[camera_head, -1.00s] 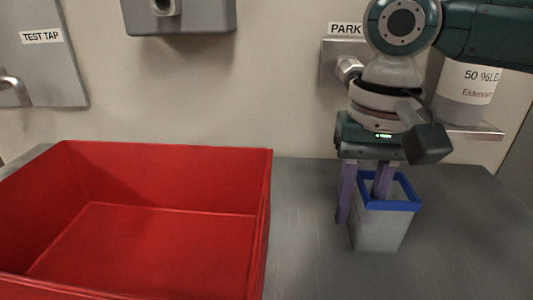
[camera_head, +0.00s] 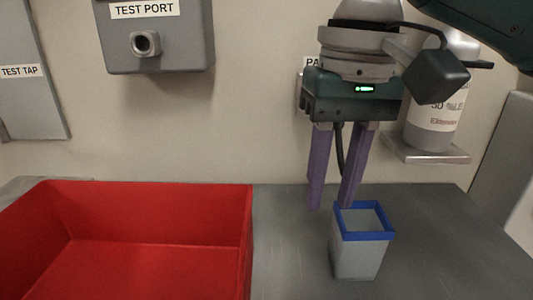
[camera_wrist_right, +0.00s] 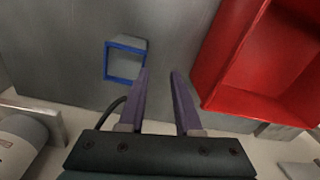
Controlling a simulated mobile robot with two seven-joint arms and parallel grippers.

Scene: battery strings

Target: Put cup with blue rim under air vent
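The cup with the blue rim (camera_head: 360,258) is a pale grey square cup standing upright on the grey counter. It also shows in the right wrist view (camera_wrist_right: 126,62), left of the fingers. My right gripper (camera_head: 331,206) is open, with two purple fingers pointing down. Its fingertips are at about rim height in the head view, to the left of and behind the cup's opening. In the right wrist view the gap between the fingers (camera_wrist_right: 160,72) is empty. No label reading air vent shows. My left gripper is not in view.
A large red bin (camera_head: 246,225) stands left of the cup, with bare counter (camera_head: 290,255) between. On the wall are a box labelled TEST PORT (camera_head: 190,45), a TEST TAP panel (camera_head: 30,100) and a partly hidden PARK label. A bottle (camera_head: 432,125) stands on a wall shelf (camera_head: 425,152) at right.

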